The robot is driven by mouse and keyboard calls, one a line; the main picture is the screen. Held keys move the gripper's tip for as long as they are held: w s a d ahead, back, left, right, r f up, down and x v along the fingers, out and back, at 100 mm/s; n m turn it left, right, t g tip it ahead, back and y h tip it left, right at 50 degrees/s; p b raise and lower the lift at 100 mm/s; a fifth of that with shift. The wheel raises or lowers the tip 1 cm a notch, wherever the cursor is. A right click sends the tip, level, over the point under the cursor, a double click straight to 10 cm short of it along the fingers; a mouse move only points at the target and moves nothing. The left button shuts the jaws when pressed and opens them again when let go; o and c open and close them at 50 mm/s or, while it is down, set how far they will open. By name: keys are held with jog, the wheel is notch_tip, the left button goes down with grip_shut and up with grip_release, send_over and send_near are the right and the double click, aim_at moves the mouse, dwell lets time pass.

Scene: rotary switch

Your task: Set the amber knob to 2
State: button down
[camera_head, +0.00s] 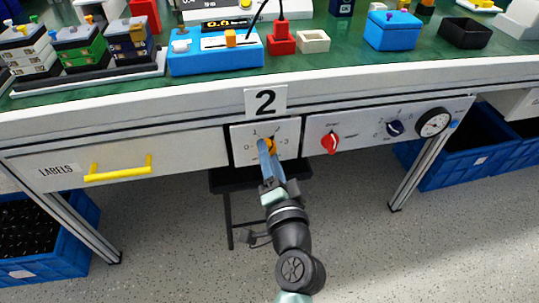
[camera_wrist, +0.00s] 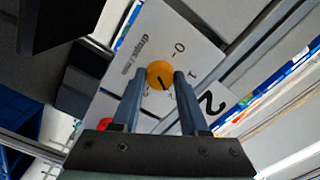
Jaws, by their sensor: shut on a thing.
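The amber knob (camera_head: 271,145) sits on a white dial plate (camera_head: 286,128) on the front of the bench, with 0, 1 and 3 readable around it. My gripper (camera_head: 265,147) reaches it from below, and its blue-grey fingers partly hide the knob and dial. In the wrist view the round amber knob (camera_wrist: 160,75) lies between my two fingertips (camera_wrist: 157,80), which are closed on its sides. A dark pointer line shows on its face, but I cannot tell which number it marks. The 0 and 1 marks show beside it.
A white card reading 2 (camera_head: 266,101) is above the dial. A red knob (camera_head: 331,142), a dark blue knob (camera_head: 395,128) and a round gauge (camera_head: 434,122) are on the panel to the right. A LABELS drawer with a yellow handle (camera_head: 118,169) is to the left.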

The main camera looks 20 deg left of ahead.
jog(key=shift+c, duration=2.2)
grip_release()
jog(key=p+v, duration=0.1)
jog(key=v, duration=1.2)
